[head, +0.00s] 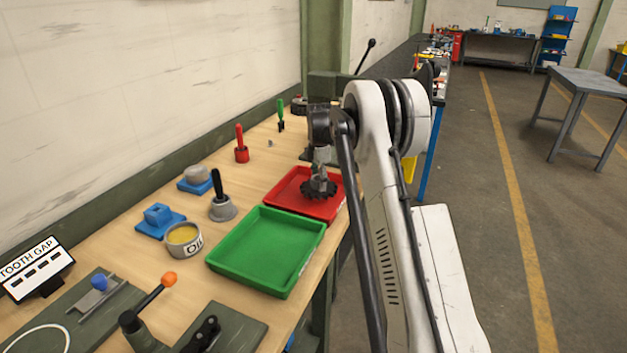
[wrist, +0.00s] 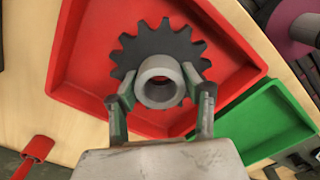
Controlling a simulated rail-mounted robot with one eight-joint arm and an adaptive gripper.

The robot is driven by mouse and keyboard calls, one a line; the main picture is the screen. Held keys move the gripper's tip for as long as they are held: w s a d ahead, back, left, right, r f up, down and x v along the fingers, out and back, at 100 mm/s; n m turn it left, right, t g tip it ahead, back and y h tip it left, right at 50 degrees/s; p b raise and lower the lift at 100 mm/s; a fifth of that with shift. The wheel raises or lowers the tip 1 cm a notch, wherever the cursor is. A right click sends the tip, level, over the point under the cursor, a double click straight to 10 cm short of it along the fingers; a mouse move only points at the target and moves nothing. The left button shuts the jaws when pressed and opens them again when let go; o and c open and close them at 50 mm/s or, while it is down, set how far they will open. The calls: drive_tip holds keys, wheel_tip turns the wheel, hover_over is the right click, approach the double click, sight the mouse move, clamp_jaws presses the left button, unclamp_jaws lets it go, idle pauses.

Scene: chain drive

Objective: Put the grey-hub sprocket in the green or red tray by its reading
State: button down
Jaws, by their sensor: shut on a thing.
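The grey-hub sprocket (wrist: 155,48) is a dark toothed wheel with a light grey hub ring (wrist: 159,82). My gripper (wrist: 160,95) is shut on the hub, one finger on each side. In the head view the sprocket (head: 318,190) hangs from my gripper (head: 320,172) over the red tray (head: 284,190). I cannot tell whether it touches the tray floor. The red tray also fills much of the wrist view (wrist: 85,50). The green tray (head: 262,250) is empty and stands in front of the red one; part of it shows in the wrist view (wrist: 272,122).
A tooth gap sign (head: 38,268) stands at the left. An oil tin (head: 183,240), blue blocks (head: 158,217), a grey-based tool (head: 222,205) and a red-handled tool (head: 241,148) stand left of the trays. A lever with an orange knob (head: 168,279) rises at the front.

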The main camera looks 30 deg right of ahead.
drive_tip(key=shift+f, duration=1.9)
drive_tip(key=shift+f, duration=0.15)
drive_tip(key=c, duration=1)
unclamp_jaws()
drive_tip(key=shift+o, duration=0.2)
